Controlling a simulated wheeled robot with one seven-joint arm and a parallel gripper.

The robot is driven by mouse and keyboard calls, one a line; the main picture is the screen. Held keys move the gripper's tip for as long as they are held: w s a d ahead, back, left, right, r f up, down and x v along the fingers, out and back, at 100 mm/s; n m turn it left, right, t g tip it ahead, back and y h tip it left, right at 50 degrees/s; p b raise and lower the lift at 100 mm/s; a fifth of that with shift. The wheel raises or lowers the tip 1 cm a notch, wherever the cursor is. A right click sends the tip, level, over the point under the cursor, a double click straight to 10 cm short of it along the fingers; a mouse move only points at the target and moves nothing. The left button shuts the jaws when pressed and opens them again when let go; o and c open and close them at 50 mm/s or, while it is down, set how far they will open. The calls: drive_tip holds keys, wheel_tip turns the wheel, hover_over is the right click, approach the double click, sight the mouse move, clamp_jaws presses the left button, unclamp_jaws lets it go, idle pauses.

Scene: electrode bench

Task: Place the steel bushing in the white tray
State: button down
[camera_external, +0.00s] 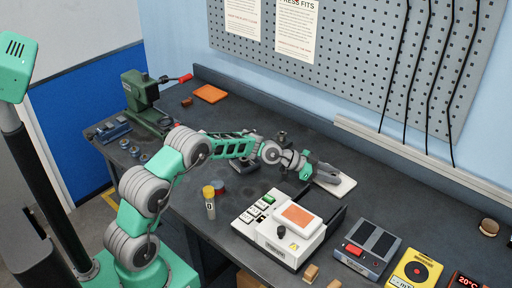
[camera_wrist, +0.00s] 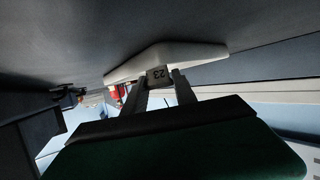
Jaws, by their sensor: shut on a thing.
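My gripper (camera_external: 327,174) is at the end of my outstretched arm, right at the white tray (camera_external: 346,187) on the dark bench. In the wrist view the two fingers (camera_wrist: 159,86) are shut on a small grey piece marked 23, which I take for the steel bushing (camera_wrist: 157,75). The white tray (camera_wrist: 190,53) shows just beyond the bushing. I cannot tell whether the bushing touches the tray. In the external view the bushing is hidden by my gripper, which also covers part of the tray.
A white device with an orange top (camera_external: 298,215) stands in front of the tray. A grey box with a red button (camera_external: 367,247) and a yellow meter (camera_external: 414,270) are at right. A yellow-capped cylinder (camera_external: 209,201) stands left. Bench behind the tray is clear.

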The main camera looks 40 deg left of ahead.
drive_tip(key=shift+f+b, duration=0.1)
drive_tip(key=shift+b, duration=0.25)
drive_tip(key=c, duration=1)
unclamp_jaws()
drive_tip(key=shift+r+p, duration=0.35)
drive_tip(key=shift+p, duration=0.05)
drive_tip(key=b+v, duration=0.1)
drive_tip(key=v, duration=1.1)
drive_tip(key=shift+a+f+b, duration=0.1)
drive_tip(key=shift+f+b, duration=0.05)
drive_tip(key=shift+b, duration=0.15)
